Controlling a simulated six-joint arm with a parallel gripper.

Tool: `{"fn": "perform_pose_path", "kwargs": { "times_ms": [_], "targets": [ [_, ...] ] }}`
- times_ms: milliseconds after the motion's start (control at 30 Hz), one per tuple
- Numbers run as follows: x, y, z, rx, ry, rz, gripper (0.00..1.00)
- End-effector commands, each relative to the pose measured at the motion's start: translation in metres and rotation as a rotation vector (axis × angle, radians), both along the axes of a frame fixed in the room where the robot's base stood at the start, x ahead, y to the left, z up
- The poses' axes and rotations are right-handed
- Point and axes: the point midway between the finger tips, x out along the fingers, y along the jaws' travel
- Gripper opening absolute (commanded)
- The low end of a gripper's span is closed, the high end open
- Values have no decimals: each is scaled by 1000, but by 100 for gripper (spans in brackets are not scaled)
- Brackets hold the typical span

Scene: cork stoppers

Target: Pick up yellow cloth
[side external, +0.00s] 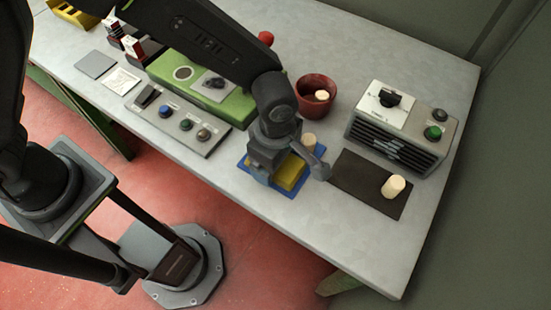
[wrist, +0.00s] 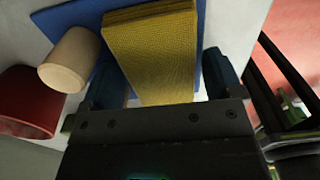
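The yellow cloth (side external: 289,173) is a folded, textured block lying on a blue mat (side external: 244,163) near the table's front edge. In the wrist view the cloth (wrist: 155,45) extends from the top centre down between my two fingers, on the blue mat (wrist: 80,17). My gripper (side external: 289,168) is over the cloth, with one finger on each side of it. In the wrist view my gripper (wrist: 164,82) is open, and a small gap shows between the cloth and the right finger. The gripper body hides part of the cloth.
A cork stopper (wrist: 69,60) stands close beside the cloth and my left finger in the wrist view. A red pot (side external: 316,95) is behind. A dark mat (side external: 358,172) with another cork (side external: 393,187) and a grey control box (side external: 400,128) are at right.

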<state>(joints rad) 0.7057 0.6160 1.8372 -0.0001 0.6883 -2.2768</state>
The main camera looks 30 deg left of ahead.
Motion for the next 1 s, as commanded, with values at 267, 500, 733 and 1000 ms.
{"fn": "perform_pose_path", "kwargs": {
  "times_ms": [267, 500, 733, 1000],
  "targets": [
    [0, 0, 0, 0, 0, 0, 59],
    [0, 0, 0, 0, 0, 0, 49],
    [0, 0, 6, -1, -1, 0, 49],
    [1, -1, 43, -4, -5, 0, 49]
  ]
}}
